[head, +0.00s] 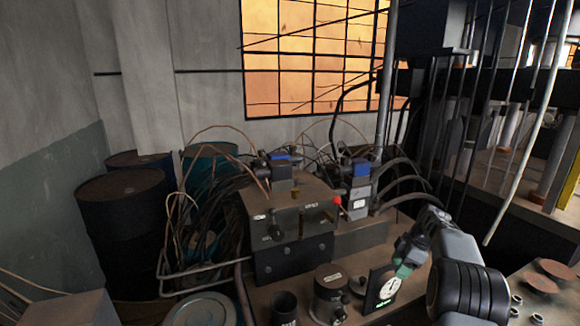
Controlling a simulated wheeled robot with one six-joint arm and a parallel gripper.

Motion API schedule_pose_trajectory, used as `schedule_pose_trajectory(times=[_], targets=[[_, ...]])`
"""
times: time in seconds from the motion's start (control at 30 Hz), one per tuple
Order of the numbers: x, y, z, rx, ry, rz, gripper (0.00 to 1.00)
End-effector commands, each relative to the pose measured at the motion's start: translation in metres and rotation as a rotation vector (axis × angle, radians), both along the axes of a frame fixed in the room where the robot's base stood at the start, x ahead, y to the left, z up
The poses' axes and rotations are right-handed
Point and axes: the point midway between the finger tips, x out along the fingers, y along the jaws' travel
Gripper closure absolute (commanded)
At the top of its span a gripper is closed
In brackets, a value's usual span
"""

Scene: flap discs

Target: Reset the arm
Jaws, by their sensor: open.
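My arm enters at the lower right and bends over toward the machine bench. My gripper (403,268) is at its end, pointing down beside a black panel with a white round dial (389,289). It is open; its fingers are small and dark, and I see nothing held between them. Two reddish-brown flap discs (541,283) lie on a surface at the lower right, away from my gripper. I cannot tell whether the gripper touches the panel.
A block-shaped hydraulic unit (290,222) with hoses stands on the bench behind and left of my gripper. A dark cylinder (328,293) stands left of the dial. Dark drums (125,220) stand at the left. A pale slanted pole (525,125) rises at the right.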

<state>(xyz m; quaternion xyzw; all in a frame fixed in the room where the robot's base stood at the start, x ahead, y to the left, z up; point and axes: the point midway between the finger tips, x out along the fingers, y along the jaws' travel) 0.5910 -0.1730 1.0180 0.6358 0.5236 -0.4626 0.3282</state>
Motion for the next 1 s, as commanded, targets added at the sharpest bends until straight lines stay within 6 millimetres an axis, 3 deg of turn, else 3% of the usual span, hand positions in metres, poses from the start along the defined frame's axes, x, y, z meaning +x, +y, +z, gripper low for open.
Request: schedule_pose_trajectory(times=[0.27, 0.47, 0.7, 0.83, 1.0], targets=[[-0.017, 0.001, -0.031, -0.032, 0.162, -0.334, 0.42], [-0.051, 0.018, -0.037, -0.102, 0.293, -0.698, 0.42], [-0.137, 0.079, -0.016, -0.204, 0.322, -1.225, 0.42], [-0.188, 0.110, -0.010, -0.209, 0.271, -1.386, 0.42], [-0.244, 0.139, -0.011, -0.186, 0.182, -1.445, 0.42]])
